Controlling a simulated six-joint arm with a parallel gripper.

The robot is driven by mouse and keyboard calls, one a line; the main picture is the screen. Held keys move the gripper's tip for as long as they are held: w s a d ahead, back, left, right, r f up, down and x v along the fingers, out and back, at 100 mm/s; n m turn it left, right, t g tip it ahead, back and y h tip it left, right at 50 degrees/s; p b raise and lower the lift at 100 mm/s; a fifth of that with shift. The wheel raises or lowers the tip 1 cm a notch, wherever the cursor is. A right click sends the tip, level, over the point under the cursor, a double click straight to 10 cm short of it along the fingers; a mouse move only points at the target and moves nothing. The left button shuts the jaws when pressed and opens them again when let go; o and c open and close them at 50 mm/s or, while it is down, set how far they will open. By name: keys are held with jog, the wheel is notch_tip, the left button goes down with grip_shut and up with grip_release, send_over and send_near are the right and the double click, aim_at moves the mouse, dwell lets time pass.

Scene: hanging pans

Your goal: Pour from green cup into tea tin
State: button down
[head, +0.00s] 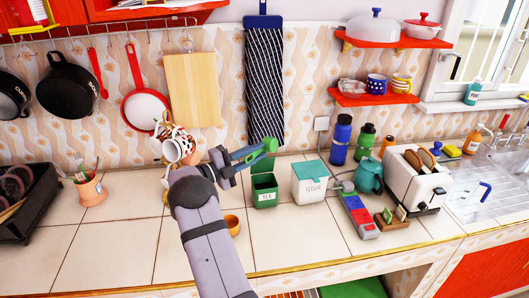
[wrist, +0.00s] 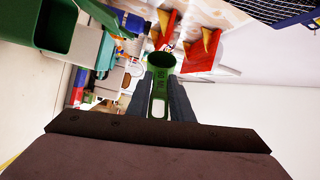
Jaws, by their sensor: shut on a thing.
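The green cup (head: 266,145) is held in the air just above the tea tin. My gripper (head: 248,153) reaches it from the left and is shut on it. In the wrist view the cup (wrist: 160,82) sits between my fingers (wrist: 160,97), with its round mouth partly visible. The cup looks tilted in the head view; its contents cannot be made out. The green tea tin (head: 265,198) stands upright on the counter, below the cup. Its top looks open, and its square mouth shows at the upper left of the wrist view (wrist: 54,22).
A white flour tin (head: 308,187) with a teal lid stands right of the tea tin. A teal teapot (head: 369,177) and a toaster (head: 417,178) are further right. A mug tree (head: 176,147) stands left of my gripper.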

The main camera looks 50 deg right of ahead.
jog(key=shift+f, duration=0.1)
jog(key=shift+s+r+m+y+p, duration=0.1)
jog(key=shift+s+m+y+p, duration=0.05)
jog(key=shift+m+p, duration=0.3)
jog(key=shift+s+r+m+y+p, duration=0.1)
jog(key=shift+m+y+p, duration=0.1)
jog(key=shift+m, duration=0.35)
jog(key=s+f+m+t+y+b, duration=0.3)
jog(key=s+m+t+b, duration=0.3)
jog(key=b, duration=2.1)
jog(key=shift+s+d+f+m+t, duration=0.25)
jog(key=shift+s+m, duration=2)
jog(key=shift+m, duration=1.65)
jog(key=shift+a, duration=0.1)
